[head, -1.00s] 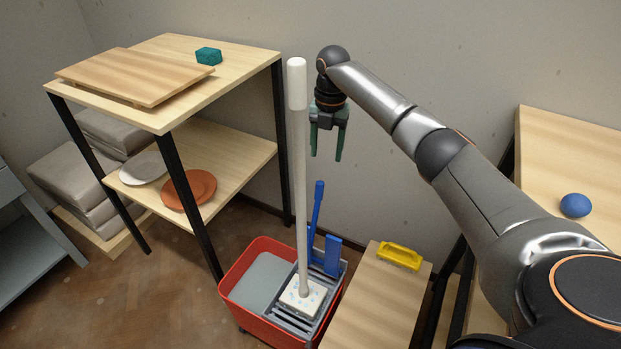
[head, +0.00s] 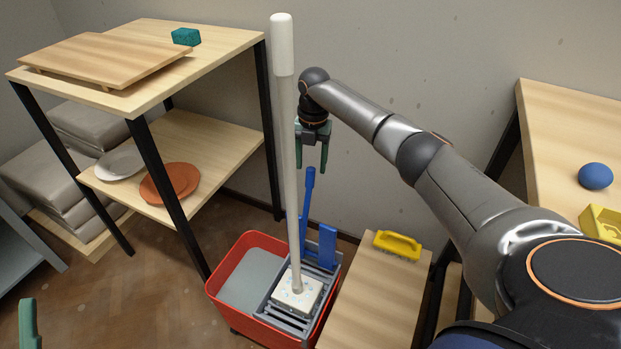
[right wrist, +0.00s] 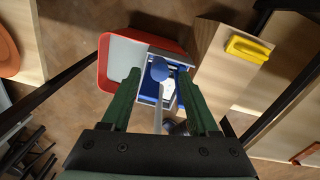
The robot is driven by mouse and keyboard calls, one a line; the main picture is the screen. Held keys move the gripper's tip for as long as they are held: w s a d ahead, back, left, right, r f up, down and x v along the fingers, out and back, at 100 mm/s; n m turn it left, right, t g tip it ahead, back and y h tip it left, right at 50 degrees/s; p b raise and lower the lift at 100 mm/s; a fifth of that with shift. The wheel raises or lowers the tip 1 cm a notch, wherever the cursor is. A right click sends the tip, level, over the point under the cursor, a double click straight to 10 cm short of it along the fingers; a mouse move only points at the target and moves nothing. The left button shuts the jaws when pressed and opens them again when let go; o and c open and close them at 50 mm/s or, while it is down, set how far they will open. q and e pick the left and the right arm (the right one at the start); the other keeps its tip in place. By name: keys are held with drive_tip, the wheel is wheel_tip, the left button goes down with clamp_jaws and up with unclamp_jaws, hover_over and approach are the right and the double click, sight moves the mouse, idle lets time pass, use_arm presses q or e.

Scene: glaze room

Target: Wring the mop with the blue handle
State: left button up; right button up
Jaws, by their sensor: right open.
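The mop has a white pole (head: 288,120) that stands almost upright. Its pale, spotted head (head: 297,292) sits in the grey wringer (head: 281,313) on the red bucket (head: 221,303). The wringer's blue handle (head: 306,200) stands up at the back; its rounded blue top (right wrist: 160,70) shows between my fingers in the right wrist view. My right gripper (head: 311,168) is open and points down, with its fingertips close to the top of the handle, behind the pole. One green finger of my left gripper (head: 28,324) shows at the lower left; its other finger is hidden.
A wooden surface with a yellow-handled brush (head: 397,244) stands right of the bucket. A wooden shelf (head: 205,65) at the left holds a board, a teal block and plates. A table (head: 570,125) at the right holds a blue ball (head: 595,176). The floor left of the bucket is clear.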

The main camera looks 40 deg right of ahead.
sight(311, 175)
wheel_tip(311, 175, down, 4)
drive_tip(key=shift+b, duration=0.6)
use_arm(q)
drive_tip(key=s+r+m+h, duration=0.3)
drive_tip(key=h, duration=0.1)
drive_tip(key=shift+s+d, duration=0.1)
drive_tip(key=shift+d, duration=0.2)
use_arm(e)
drive_tip(key=shift+w+f, duration=0.1)
drive_tip(key=shift+f, duration=0.3)
clamp_jaws()
